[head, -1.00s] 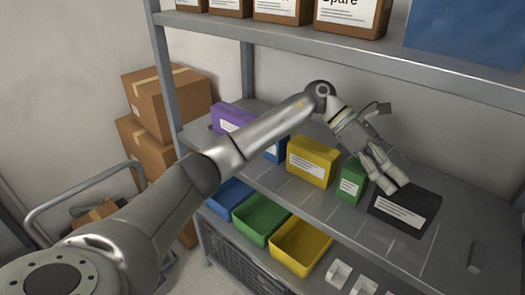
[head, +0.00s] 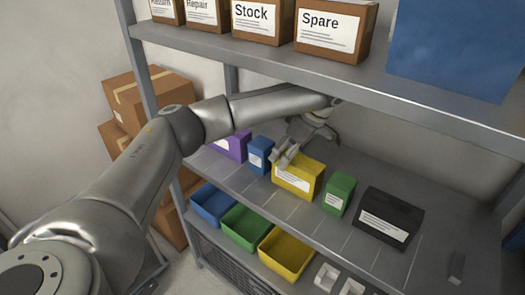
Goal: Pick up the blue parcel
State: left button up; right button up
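The blue parcel (head: 260,155) is a small upright box with a white label. It stands on the middle shelf between the purple parcel (head: 234,146) and the yellow parcel (head: 298,177). My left gripper (head: 284,154) hangs above the shelf, just right of the blue parcel and over the back left of the yellow one. Its fingers point down and left, with nothing visible held in them. The gap between the fingertips is too small to judge. My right gripper is out of view.
A green parcel (head: 339,193) and a black parcel (head: 388,218) stand farther right. The upper shelf (head: 340,70) with labelled boxes is close above my arm. Blue, green and yellow bins (head: 286,256) sit below. Cardboard boxes (head: 143,100) are stacked at left.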

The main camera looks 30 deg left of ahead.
aim_at(262, 143)
pick_arm(q)
jog(key=a+p, duration=0.1)
jog(key=a, duration=0.4)
jog(key=shift+w+a, duration=0.15)
jog(key=a, duration=0.1)
jog(key=a+p, duration=0.1)
jog(key=shift+w+a+r, duration=0.1)
jog(key=shift+a+r, duration=0.05)
jog(key=shift+a, duration=0.15)
jog(key=shift+a+p+x, duration=0.25)
jog(key=shift+p+x, duration=0.65)
jog(key=shift+x, duration=0.3)
jog(key=shift+a+f, duration=0.15)
jog(key=shift+f, duration=0.35)
jog(key=c, duration=1.2)
